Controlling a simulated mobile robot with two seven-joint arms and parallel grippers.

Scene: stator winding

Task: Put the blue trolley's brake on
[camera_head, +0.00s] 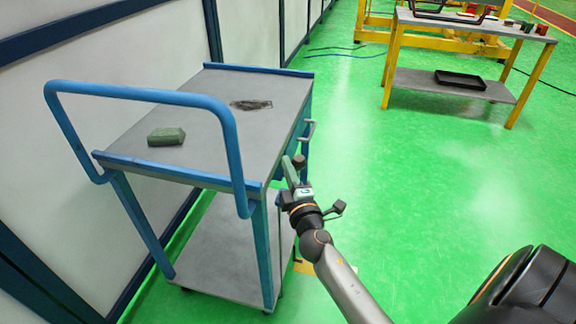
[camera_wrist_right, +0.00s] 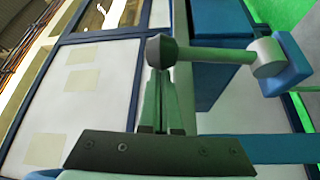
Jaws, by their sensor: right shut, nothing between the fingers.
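The blue trolley (camera_head: 225,125) stands at the left, with a grey top, a lower shelf and a blue push handle. On its right side, a lever with a dark knob (camera_head: 299,160) sticks out near the top edge. In the right wrist view, the lever (camera_wrist_right: 215,54) lies about level, running from its blue mount at the right to the dark knob. My right gripper (camera_head: 291,172) is shut and empty beside the trolley. Its fingertips (camera_wrist_right: 160,78) are right at the knob; I cannot tell whether they touch it. My left gripper is not in view.
A green block (camera_head: 166,136) and a dark flat patch (camera_head: 251,105) are on the trolley top. A grey handle (camera_head: 309,130) is on its side. A wall of white panels (camera_head: 110,60) runs behind. A yellow-legged table (camera_head: 465,85) stands back right. Green floor between is clear.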

